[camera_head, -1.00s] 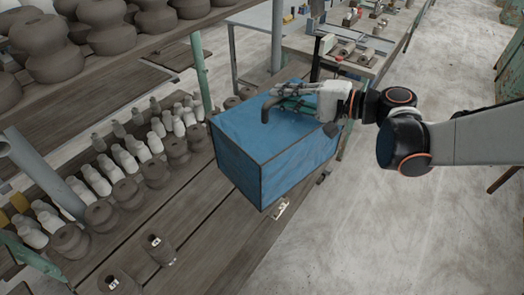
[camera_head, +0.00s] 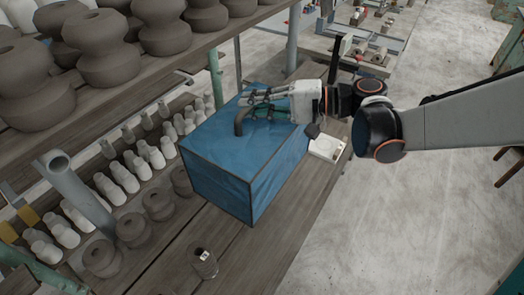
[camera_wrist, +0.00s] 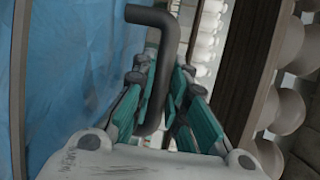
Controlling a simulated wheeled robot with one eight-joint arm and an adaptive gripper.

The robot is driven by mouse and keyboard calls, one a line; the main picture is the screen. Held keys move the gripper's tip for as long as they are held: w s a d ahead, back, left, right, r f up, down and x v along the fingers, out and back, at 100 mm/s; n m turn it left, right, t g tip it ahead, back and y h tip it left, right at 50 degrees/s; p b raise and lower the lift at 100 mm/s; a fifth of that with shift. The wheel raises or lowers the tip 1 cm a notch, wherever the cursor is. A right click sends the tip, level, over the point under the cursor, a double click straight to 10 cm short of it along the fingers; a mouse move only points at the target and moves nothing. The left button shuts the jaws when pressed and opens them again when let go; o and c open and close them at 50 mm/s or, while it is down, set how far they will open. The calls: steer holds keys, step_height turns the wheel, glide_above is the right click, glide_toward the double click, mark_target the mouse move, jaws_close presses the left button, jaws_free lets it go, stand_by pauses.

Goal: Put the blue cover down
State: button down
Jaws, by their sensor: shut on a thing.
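The blue cover (camera_head: 222,170) is a large box shape with dark edges and a dark bent handle (camera_head: 241,122) on top. It is at the centre of the head view, over the wooden bench, and I cannot tell whether its bottom touches the boards. My gripper (camera_head: 262,105) is at the top of the cover, shut on the handle. In the wrist view the handle (camera_wrist: 172,75) passes between the green fingers (camera_wrist: 160,95), and the cover's blue side (camera_wrist: 75,75) fills the left. The cover hides what lies behind and beneath it.
The wooden bench (camera_head: 165,262) holds rows of white and brown clay pieces (camera_head: 150,155) left of the cover. A small dark spool (camera_head: 203,262) stands in front. A shelf of large clay pots (camera_head: 105,45) overhangs at upper left. A white box (camera_head: 327,148) sits at right.

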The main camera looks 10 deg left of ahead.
mark_target(294, 151)
step_height(294, 151, down, 16)
steer(key=b, duration=0.4)
steer(key=shift+r+b, duration=0.2)
steer(key=shift+b, duration=0.1)
steer(key=shift+f, duration=0.15)
steer(key=c, duration=1.6)
jaws_free()
steer(key=d, duration=0.4)
steer(key=d+r+p, duration=0.1)
steer(key=d, duration=0.3)
steer(key=d+r+p, duration=0.1)
steer(key=d, duration=0.2)
steer(key=shift+w+d+r, duration=0.1)
steer(key=shift+d+r, duration=0.15)
steer(key=shift+d, duration=0.15)
